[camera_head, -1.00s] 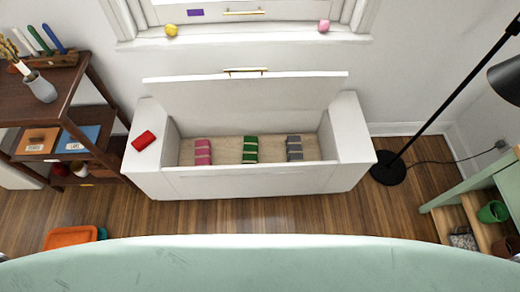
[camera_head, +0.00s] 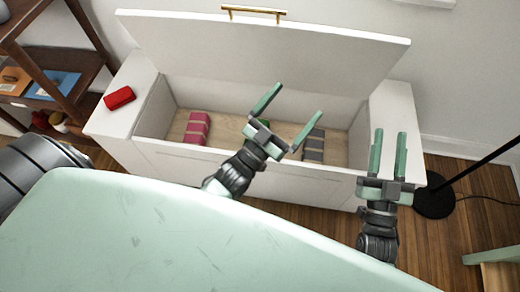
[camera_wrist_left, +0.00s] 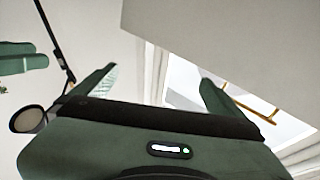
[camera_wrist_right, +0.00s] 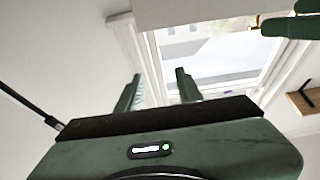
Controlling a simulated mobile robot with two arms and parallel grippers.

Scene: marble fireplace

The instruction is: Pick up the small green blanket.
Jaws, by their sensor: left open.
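The small green blanket (camera_head: 249,130) lies inside the open white storage bench (camera_head: 210,158), between a pink blanket (camera_head: 197,128) and a grey one (camera_head: 313,146). My left gripper covers most of it in the head view; only small green patches show. My left gripper (camera_head: 291,109) is open and empty, its fingers spread over the bench opening. How high it is above the blanket I cannot tell. My right gripper (camera_head: 389,143) is open with a narrower gap, empty, in front of the bench's right end. Neither wrist view shows the blanket.
The bench lid (camera_head: 250,50) stands raised behind the opening. A red roll (camera_head: 119,98) lies on the bench's left top. A dark shelf (camera_head: 75,50) stands at the left. A black lamp base (camera_head: 434,200) is on the floor at the right.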

